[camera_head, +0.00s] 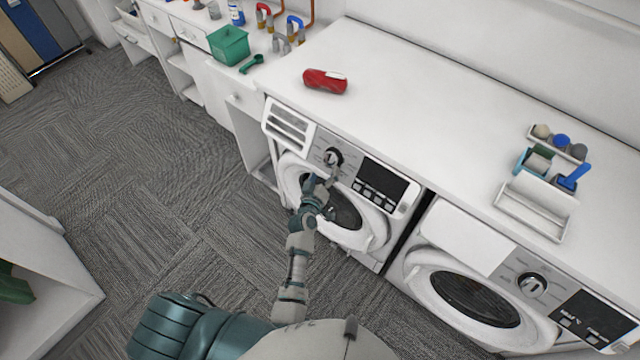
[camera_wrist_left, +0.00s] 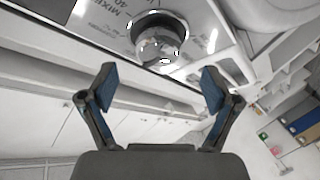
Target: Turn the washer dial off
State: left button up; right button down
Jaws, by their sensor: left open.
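The left washer (camera_head: 385,228) has a control panel with a round silver-and-black dial (camera_head: 333,157) between its drawer and a dark display. My left gripper (camera_head: 328,178) is just below this dial, in front of the panel, and partly covers the area under it. In the left wrist view the shiny dial (camera_wrist_left: 158,38) lies ahead of the open fingers (camera_wrist_left: 158,84), roughly centred between them. A gap shows between the fingertips and the dial, and nothing is between the fingers. My right gripper is not in view.
A second washer (camera_head: 425,255) with its own dial (camera_head: 532,284) stands to the right. The white counter (camera_head: 430,110) above holds a red object (camera_head: 325,81) and a brush tray (camera_head: 535,205). A green basket (camera_head: 228,45) is at the upper left. Carpet floor (camera_head: 150,170) is open at left.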

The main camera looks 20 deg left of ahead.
pick_arm(q)
jog(key=s+r, duration=0.1)
jog(key=s, duration=0.5)
jog(key=shift+s, duration=0.25)
